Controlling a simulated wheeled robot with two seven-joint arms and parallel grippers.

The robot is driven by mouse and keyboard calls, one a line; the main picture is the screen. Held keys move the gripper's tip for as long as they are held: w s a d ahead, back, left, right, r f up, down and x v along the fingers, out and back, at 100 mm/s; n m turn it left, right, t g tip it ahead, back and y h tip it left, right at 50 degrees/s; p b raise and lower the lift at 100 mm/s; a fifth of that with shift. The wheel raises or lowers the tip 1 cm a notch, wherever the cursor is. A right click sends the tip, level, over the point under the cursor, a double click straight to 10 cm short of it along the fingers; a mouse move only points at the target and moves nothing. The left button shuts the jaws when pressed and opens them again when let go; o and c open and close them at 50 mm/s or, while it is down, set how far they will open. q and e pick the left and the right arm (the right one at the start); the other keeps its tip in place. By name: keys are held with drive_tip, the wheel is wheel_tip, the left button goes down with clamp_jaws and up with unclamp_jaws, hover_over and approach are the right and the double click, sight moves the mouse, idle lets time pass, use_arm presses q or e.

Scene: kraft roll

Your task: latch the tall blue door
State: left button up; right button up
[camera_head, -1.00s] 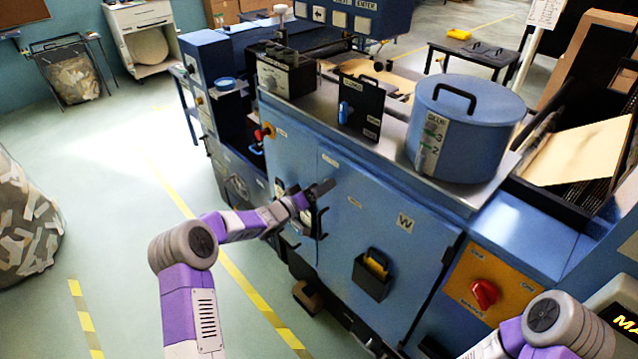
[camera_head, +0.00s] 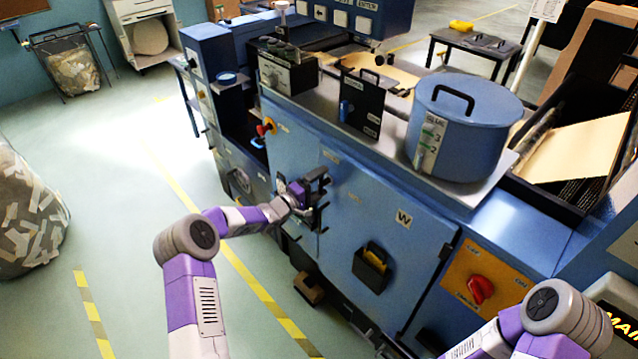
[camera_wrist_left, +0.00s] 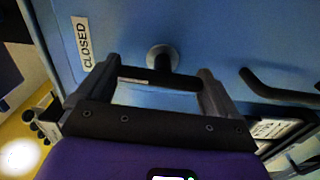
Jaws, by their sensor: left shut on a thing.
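The tall blue door (camera_head: 352,222) is on the front of the blue machine, with its panel lying about flush as far as I can tell. My left gripper (camera_head: 318,184) is at the door's left edge. In the left wrist view, the gripper (camera_wrist_left: 165,88) is shut on a dark latch handle (camera_wrist_left: 162,58), whose round metal hub stands out from the blue face. Its grip is partly hidden between the fingers. A white CLOSED label (camera_wrist_left: 83,42) is beside it. My right gripper is out of view; only my right arm shows.
A black bar handle (camera_wrist_left: 280,92) sticks out right of the latch. A black pocket (camera_head: 371,268) hangs on the door. A red knob on an orange panel (camera_head: 480,290) is at the right. Floor at the left is clear up to a waste bag (camera_head: 28,215).

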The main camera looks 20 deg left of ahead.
use_arm(q)
drive_tip(key=shift+n, duration=0.3)
idle(0.4)
drive_tip(key=o, duration=0.7)
drive_tip(key=v, duration=0.7)
drive_tip(key=shift+s+a, duration=0.15)
drive_tip(key=shift+s, duration=0.1)
drive_tip(key=s+d+f+m+g+y+b, duration=0.1)
drive_tip(key=s+d+f+m+g+y, duration=0.15)
drive_tip(key=s+d+f, duration=0.5)
drive_tip(key=s+d+f+m+g+y+b, duration=0.1)
drive_tip(key=s+d+f+g, duration=0.3)
drive_tip(key=f, duration=0.7)
drive_tip(key=s+d+f+m+g, duration=0.1)
drive_tip(key=s+f+m+g, duration=0.1)
drive_tip(key=s, duration=0.6)
drive_tip(key=s+d+f+m+g+y, duration=0.1)
drive_tip(key=s+d+f+m+g, duration=0.1)
drive_tip(key=s, duration=0.6)
drive_tip(key=s+d+f+m+g, duration=0.2)
drive_tip(key=s+f+g, duration=0.2)
drive_tip(key=s, duration=0.5)
drive_tip(key=shift+f+g+b, duration=0.3)
drive_tip(key=shift+g+b, duration=0.05)
